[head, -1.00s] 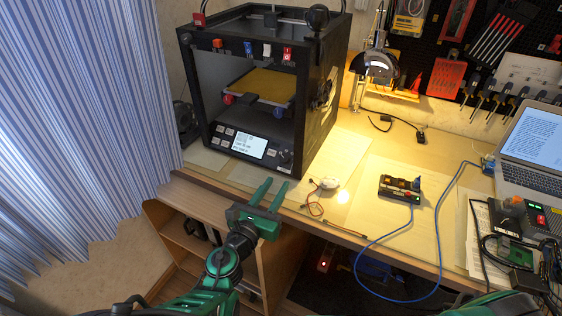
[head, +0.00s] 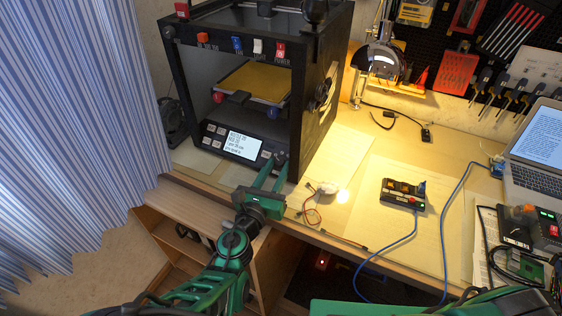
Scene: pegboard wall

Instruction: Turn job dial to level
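The black 3D printer (head: 322,128) stands on the workbench. Its slanted front panel carries a lit white screen (head: 244,144) with small text and several pale buttons at the left. The panel's round dial, right of the screen, is now mostly covered by my fingertips. My green gripper (head: 273,162) is in front of the panel's right end, its two fingers pointing at the dial area. A gap shows between the fingers. Whether they touch the dial, and how the dial is turned, I cannot tell.
Coloured switches (head: 237,44) line the printer's top front bar. A yellow plate (head: 257,81) lies inside. A small white device with wires (head: 327,188) is close right of my gripper on the bench. A black control box (head: 403,195) and laptop (head: 538,150) are farther right. A striped curtain (head: 75,130) hangs left.

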